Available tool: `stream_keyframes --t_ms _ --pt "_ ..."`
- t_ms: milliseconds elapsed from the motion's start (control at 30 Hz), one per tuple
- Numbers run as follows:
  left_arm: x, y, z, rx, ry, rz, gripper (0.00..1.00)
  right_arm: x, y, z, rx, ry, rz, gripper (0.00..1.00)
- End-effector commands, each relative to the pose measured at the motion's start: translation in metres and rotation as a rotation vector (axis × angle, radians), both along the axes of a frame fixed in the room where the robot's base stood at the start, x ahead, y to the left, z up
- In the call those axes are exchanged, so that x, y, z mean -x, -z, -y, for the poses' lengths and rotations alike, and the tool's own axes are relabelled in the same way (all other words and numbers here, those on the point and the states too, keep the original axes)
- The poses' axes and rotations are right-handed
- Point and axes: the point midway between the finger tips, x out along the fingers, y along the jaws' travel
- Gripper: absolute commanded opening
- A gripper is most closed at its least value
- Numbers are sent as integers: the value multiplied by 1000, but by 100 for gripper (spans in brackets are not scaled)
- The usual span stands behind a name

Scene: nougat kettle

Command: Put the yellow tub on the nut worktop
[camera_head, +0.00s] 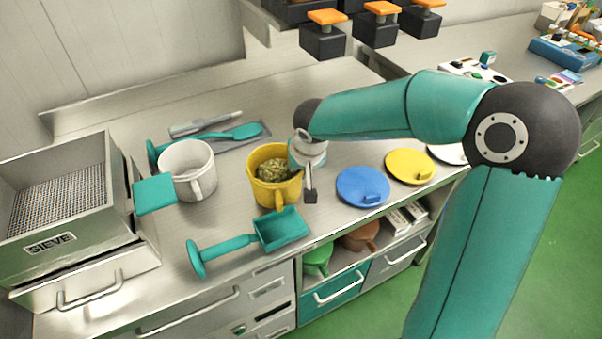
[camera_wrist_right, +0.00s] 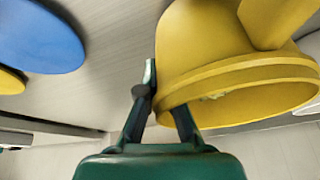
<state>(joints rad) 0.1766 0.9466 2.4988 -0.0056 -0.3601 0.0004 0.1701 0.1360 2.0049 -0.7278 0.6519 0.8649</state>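The yellow tub (camera_head: 266,190) holds a greenish-brown heap and appears upright on the steel worktop (camera_head: 235,215); a small lift cannot be ruled out. My right gripper (camera_head: 309,180) is at the tub's right side, pointing down. In the wrist view the tub (camera_wrist_right: 205,50) fills the upper right. There the right gripper (camera_wrist_right: 162,90) straddles its wall at the rim, one finger outside against it and the other partly hidden behind the rim. The fingers lean together and look shut on the wall. My left gripper is out of view.
A white jug (camera_head: 185,170), a teal scoop (camera_head: 280,229) and a sieve box (camera_head: 65,200) stand left and in front. Blue (camera_head: 362,187) and yellow (camera_head: 410,166) lids lie to the right. A second counter (camera_head: 500,50) stands beyond.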

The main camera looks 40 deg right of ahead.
Motion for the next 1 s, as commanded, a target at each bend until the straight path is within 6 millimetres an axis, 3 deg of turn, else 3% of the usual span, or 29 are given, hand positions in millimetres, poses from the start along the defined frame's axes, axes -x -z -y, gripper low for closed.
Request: stream_keyframes --t_ms 433,633,1000 --pt "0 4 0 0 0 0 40 -1 11 0 -1 0 4 0" --pt "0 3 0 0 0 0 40 0 10 -1 -2 -1 1 31" --pt "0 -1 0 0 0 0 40 -1 7 -1 -1 -2 1 31"
